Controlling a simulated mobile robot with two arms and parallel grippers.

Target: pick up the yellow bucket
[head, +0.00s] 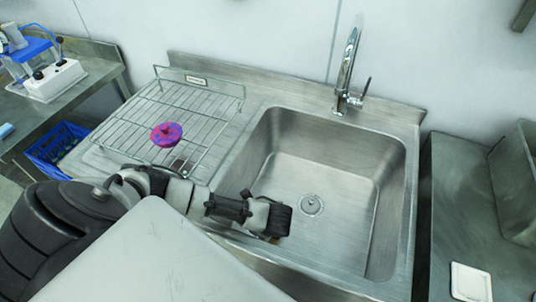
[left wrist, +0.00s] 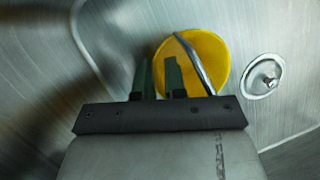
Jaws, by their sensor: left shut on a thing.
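The yellow bucket (left wrist: 216,52) shows in the left wrist view, with a grey metal handle across its near side. It is down in the steel sink basin (head: 335,180), left of the drain in that view. My left gripper (left wrist: 160,76) is shut on the bucket, with its dark green fingers at the bucket's left edge; I cannot tell whether they grip the rim or the handle. In the head view my left gripper (head: 272,218) reaches over the sink's front left corner, and the arm hides nearly all of the bucket. My right gripper is not in view.
A wire rack (head: 200,112) left of the sink holds a pink and purple round thing (head: 166,134). A tap (head: 347,70) rises behind the sink. A blue crate (head: 57,146) stands at the left. The basin's right part is clear around the drain (head: 312,204).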

